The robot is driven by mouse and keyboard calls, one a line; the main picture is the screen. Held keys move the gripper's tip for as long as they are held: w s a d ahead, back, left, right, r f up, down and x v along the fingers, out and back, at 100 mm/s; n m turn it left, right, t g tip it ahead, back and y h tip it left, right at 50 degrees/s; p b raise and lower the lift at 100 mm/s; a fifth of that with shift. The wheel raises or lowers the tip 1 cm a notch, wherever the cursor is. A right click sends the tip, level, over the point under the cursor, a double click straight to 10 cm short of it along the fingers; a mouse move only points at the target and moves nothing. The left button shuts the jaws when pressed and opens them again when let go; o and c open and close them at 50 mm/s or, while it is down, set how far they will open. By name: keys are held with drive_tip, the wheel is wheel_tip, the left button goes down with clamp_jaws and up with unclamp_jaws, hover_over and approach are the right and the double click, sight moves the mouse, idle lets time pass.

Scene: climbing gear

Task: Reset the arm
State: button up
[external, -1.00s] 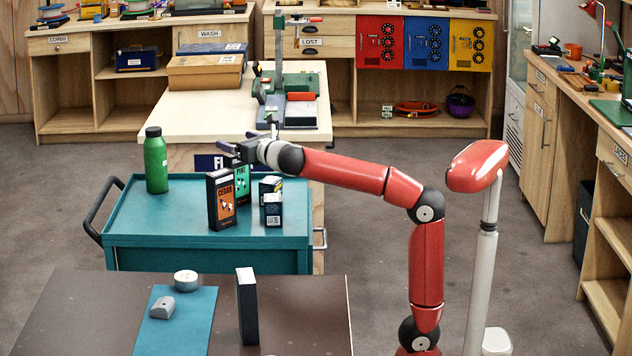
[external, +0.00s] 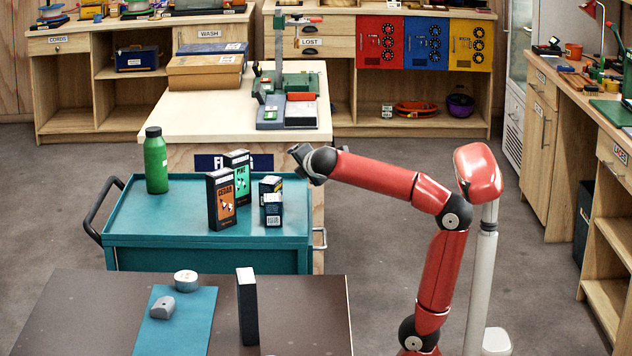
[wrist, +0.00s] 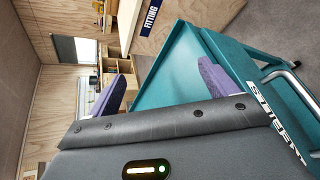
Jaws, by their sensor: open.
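My gripper (wrist: 160,92) shows in the wrist view with its two purple fingers wide apart and nothing between them. In the external view my red arm is bent, and its dark wrist (external: 313,163) hangs in the air to the right of the boxes on the teal cart (external: 180,222); the fingers are hard to make out there. The cart's bare teal top also shows in the wrist view (wrist: 180,70).
On the cart stand a green bottle (external: 156,160), an orange-labelled box (external: 221,200), a green-labelled box (external: 240,180) and small dark boxes (external: 272,205). A brown table (external: 90,310) in front holds a tall dark box (external: 247,305). A wooden bench (external: 190,125) stands behind.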

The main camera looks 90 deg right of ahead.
drive_tip(key=s+a+f+m+g+y, duration=0.1)
drive_tip(key=s+a+f+m+y, duration=0.1)
drive_tip(key=s+a+f, duration=0.35)
drive_tip(key=s+a+f+m+g+y, duration=0.1)
drive_tip(key=s+a+f+y, duration=0.15)
drive_tip(key=f, duration=0.55)
drive_tip(key=s+a+f+m+g+y, duration=0.1)
drive_tip(key=s+a+f+m+y, duration=0.1)
drive_tip(key=s+a+f+y, duration=0.3)
drive_tip(key=w+a+f+m+t+y+p, duration=0.1)
drive_tip(key=a+f+m+t, duration=0.1)
drive_tip(key=a, duration=0.5)
drive_tip(key=w+a+f+m+t+y+p, duration=0.2)
drive_tip(key=a+f, duration=0.3)
drive_tip(key=a, duration=0.2)
drive_tip(key=shift+w+a+f+m+t, duration=0.2)
drive_tip(key=shift+w+a+m+t, duration=0.05)
drive_tip(key=shift+m+t, duration=0.05)
